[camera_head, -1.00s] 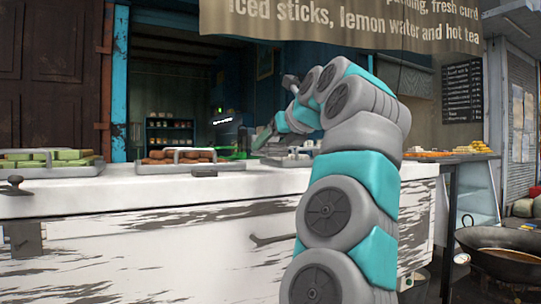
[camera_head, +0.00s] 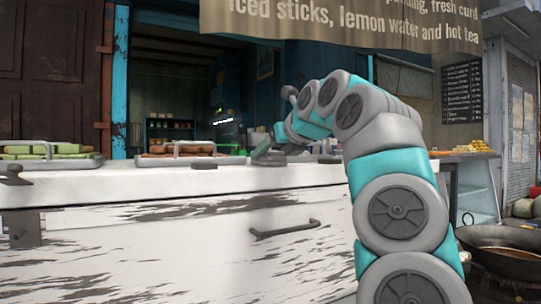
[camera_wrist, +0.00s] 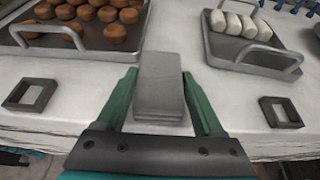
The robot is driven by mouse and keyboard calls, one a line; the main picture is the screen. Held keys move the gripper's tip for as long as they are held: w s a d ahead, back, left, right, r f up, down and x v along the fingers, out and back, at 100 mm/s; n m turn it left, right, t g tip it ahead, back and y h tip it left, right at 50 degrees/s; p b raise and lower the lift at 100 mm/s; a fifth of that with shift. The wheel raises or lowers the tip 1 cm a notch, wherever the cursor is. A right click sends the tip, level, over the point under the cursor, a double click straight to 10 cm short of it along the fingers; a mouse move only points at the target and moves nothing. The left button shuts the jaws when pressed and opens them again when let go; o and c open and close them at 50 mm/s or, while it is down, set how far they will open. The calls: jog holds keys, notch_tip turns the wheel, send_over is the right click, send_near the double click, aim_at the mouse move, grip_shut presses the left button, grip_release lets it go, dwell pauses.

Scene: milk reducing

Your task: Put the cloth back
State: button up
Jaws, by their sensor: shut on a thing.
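A grey, folded, block-like cloth (camera_wrist: 160,85) lies between the two green fingers of my gripper (camera_wrist: 160,103) in the wrist view. My gripper is shut on it. The white counter top is right below or under the cloth; I cannot tell whether they touch. In the head view my gripper (camera_head: 266,150) is small, low over the counter's far middle, with a dark grey shape at its tip that is too small to make out.
The white counter (camera_head: 100,182) holds a tray of brown round sweets (camera_wrist: 105,32) and a tray of white rolls (camera_wrist: 243,50). Square dark frames lie on either side, left (camera_wrist: 31,94) and right (camera_wrist: 281,112). A drawer handle (camera_head: 285,230) sticks out in front. A wok (camera_head: 500,255) stands at right.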

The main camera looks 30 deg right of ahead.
jog(key=shift+f, duration=0.15)
jog(key=o, duration=1.4)
jog(key=shift+c, duration=0.2)
jog(key=b+v, duration=0.1)
jog(key=v, duration=1.1)
jog(key=shift+r, duration=0.2)
